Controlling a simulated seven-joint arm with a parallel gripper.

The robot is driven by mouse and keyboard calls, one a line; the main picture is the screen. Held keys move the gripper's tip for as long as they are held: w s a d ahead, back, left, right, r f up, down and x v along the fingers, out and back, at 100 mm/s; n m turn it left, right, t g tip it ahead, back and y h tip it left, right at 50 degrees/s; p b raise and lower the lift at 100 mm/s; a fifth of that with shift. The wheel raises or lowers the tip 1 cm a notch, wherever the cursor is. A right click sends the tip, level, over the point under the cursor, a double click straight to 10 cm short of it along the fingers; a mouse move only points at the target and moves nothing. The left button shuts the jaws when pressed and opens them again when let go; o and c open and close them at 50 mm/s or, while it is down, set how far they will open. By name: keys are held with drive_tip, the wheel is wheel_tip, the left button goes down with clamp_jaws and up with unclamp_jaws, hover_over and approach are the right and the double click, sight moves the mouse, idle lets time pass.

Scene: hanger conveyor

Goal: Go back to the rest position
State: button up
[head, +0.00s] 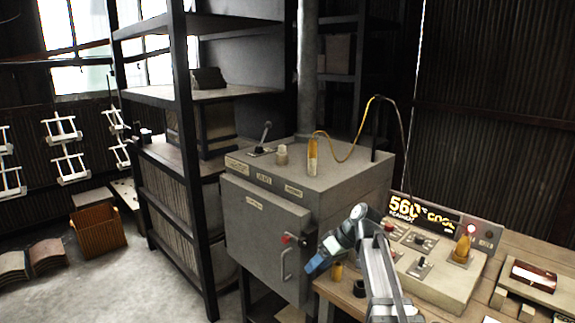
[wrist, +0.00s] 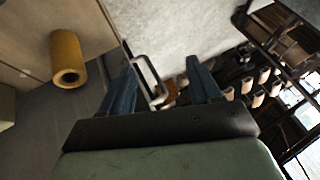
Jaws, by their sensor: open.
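My gripper (head: 318,262) is in the head view, in front of the grey cabinet and above the left end of the wooden bench. In the wrist view my gripper (wrist: 165,78) shows two blue fingers spread apart with nothing held between them. Past the fingers is a pale bar handle (wrist: 148,76), which lies between them in the picture. I cannot tell from this view whether the fingers touch it. In the head view the cabinet door (head: 258,240) appears shut, with its handle (head: 286,264) just left of my gripper.
A yellow cylinder (wrist: 68,58) shows in the wrist view. A control box (head: 440,270) with a lit display (head: 420,212) stands on the bench (head: 515,312). A dark shelf rack (head: 195,150) stands left of the cabinet. White hangers (head: 65,150) hang at far left. The floor (head: 110,285) there is partly clear.

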drive_tip(key=s+a+f+m+g+h, duration=0.1)
drive_tip(key=s+a+f+g, duration=0.1)
drive_tip(key=s+f, duration=0.65)
drive_tip(key=s+a+f+m+g+h, duration=0.1)
drive_tip(key=s+a+f+m, duration=0.2)
drive_tip(key=f, duration=1)
drive_tip(key=s+a+f+g+h, duration=0.1)
drive_tip(key=s+a+f+g, duration=0.1)
drive_tip(key=s+f, duration=0.7)
drive_tip(key=s+d+f+m+g+h, duration=0.1)
drive_tip(key=s+d+f+m+h, duration=0.1)
drive_tip(key=s+d+f, duration=0.5)
drive_tip(key=s+d+f+m+g+h, duration=0.1)
drive_tip(key=s+d+f, duration=0.6)
drive_tip(key=s+f, duration=0.8)
drive_tip(key=s+m+h, duration=0.1)
drive_tip(key=s, duration=0.3)
drive_tip(key=shift+s+d+m+g, duration=0.2)
drive_tip(key=shift+d+m+g, duration=0.1)
drive_tip(key=shift+g, duration=0.1)
